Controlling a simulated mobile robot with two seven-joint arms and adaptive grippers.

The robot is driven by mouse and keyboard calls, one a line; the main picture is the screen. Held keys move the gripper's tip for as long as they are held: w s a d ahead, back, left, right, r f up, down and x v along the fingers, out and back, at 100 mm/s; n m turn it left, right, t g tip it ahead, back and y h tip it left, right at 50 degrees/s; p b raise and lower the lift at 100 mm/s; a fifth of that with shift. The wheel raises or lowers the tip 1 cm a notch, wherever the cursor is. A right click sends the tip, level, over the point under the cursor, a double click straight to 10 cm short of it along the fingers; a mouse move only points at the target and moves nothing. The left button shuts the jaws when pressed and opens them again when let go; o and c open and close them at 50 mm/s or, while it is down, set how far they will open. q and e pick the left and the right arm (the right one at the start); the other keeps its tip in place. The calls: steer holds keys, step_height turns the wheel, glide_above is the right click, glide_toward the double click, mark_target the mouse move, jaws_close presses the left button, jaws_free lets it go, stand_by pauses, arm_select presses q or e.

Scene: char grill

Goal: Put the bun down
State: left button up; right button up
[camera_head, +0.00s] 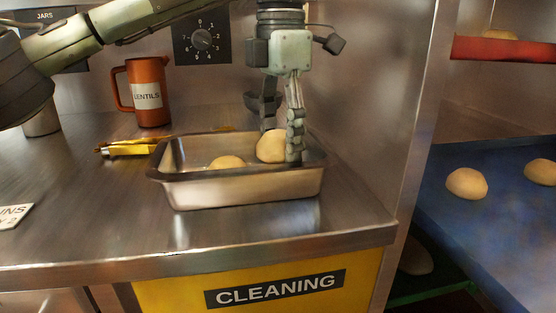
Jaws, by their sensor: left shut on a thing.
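My left gripper (281,140) points down over the right part of a metal pan (240,190) on the steel counter. It is shut on a pale bun (270,147), which is at the pan's opening; I cannot tell whether the bun touches the pan's floor. Another bun (227,163) lies inside the pan to the left, its lower part hidden by the front wall. My right gripper does not show.
Beyond are a blue tray (500,220) with buns and a red shelf edge (500,50). The front counter is clear.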

mark_target(281, 160)
arm_select(q)
step_height(281, 160, down, 4)
steer(key=shift+r, duration=0.1)
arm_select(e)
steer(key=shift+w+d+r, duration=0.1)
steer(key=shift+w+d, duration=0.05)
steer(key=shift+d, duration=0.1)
arm_select(q)
steer(key=o, duration=0.6)
steer(key=shift+o, duration=1.1)
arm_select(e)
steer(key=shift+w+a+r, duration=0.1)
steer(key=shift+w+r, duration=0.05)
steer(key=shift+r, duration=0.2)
